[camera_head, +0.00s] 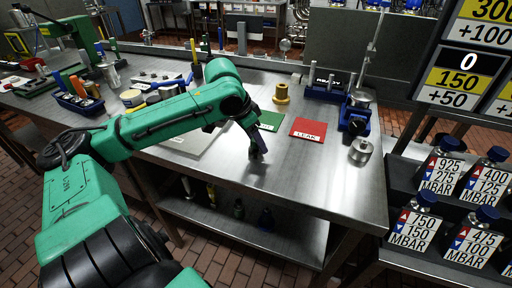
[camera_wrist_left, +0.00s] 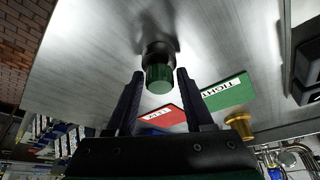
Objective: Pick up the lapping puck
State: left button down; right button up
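A short round piece with a ribbed green end and a dark body (camera_wrist_left: 158,76), which I take for the lapping puck, stands on the steel bench in the left wrist view. My left gripper (camera_wrist_left: 158,88) is open, with one finger to each side of this piece in the picture. I cannot tell whether either finger touches it. In the head view my left gripper (camera_head: 257,156) points down, low over the bench front, and hides the piece. My right gripper is not in view.
A green card (camera_head: 270,121) and a red LEAK card (camera_head: 308,129) lie behind the gripper, with a brass part (camera_head: 281,94) beyond. A blue fixture (camera_head: 355,118) and a steel piece (camera_head: 361,150) stand to the right. The bench front right of the gripper is clear.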

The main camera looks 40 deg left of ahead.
pick_arm(q)
jog(key=shift+r, duration=0.15)
jog(key=shift+r, duration=0.3)
notch_tip(320, 180, up, 19)
jog(key=p, duration=0.6)
jog(key=shift+r+p, duration=0.15)
jog(key=shift+p, duration=0.15)
